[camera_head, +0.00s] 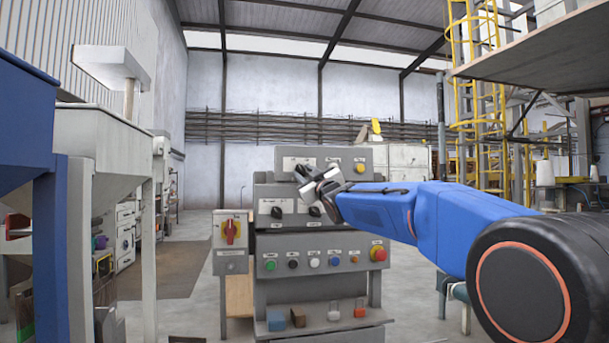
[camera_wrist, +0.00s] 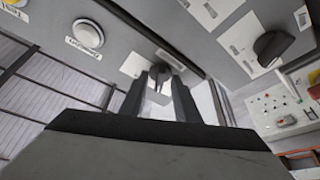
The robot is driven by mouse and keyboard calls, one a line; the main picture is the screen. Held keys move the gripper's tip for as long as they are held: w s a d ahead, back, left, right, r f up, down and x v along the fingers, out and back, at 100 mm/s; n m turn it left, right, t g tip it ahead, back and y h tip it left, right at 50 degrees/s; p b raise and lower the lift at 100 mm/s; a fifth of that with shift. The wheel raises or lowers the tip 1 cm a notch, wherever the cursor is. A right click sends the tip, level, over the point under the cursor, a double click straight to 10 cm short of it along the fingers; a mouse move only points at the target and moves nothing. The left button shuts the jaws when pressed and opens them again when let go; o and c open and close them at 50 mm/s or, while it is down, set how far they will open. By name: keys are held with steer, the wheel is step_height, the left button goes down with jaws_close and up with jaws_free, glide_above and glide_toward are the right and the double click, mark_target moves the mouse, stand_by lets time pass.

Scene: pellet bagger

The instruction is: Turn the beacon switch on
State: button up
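The grey control console (camera_head: 323,240) stands ahead, with a narrow switch box (camera_head: 345,155) on top. My gripper (camera_head: 308,178) is in front of this box's left part and hides some of its controls. In the wrist view, my gripper's two dark fingers (camera_wrist: 161,80) are apart. A pale plate with a small dark switch (camera_wrist: 160,68) shows just beyond and between the fingertips. I cannot tell whether the fingers touch it. Its label and position are not readable, so I cannot confirm it is the beacon switch.
Black rotary knobs (camera_head: 276,212) sit below my gripper; one large knob (camera_wrist: 272,46) shows in the wrist view. Lower are coloured buttons and a red emergency stop (camera_head: 378,253). Floor is free at the left.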

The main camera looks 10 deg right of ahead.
jaws_close()
steer(key=shift+m, duration=0.4)
steer(key=m+h, duration=0.1)
steer(key=m, duration=0.2)
steer(key=m+h, duration=0.2)
steer(key=m+t+h, duration=0.1)
steer(key=m+h, duration=0.1)
steer(key=m, duration=0.1)
steer(key=shift+a+f+m, duration=0.1)
steer(key=shift+a+m, duration=0.2)
steer(key=shift+a, duration=0.1)
steer(key=m+h, duration=0.2)
steer(key=m, duration=0.2)
steer(key=m+g+h, duration=0.1)
steer(key=m+h, duration=0.1)
steer(key=m, duration=0.2)
steer(key=shift+a, duration=0.15)
jaws_free()
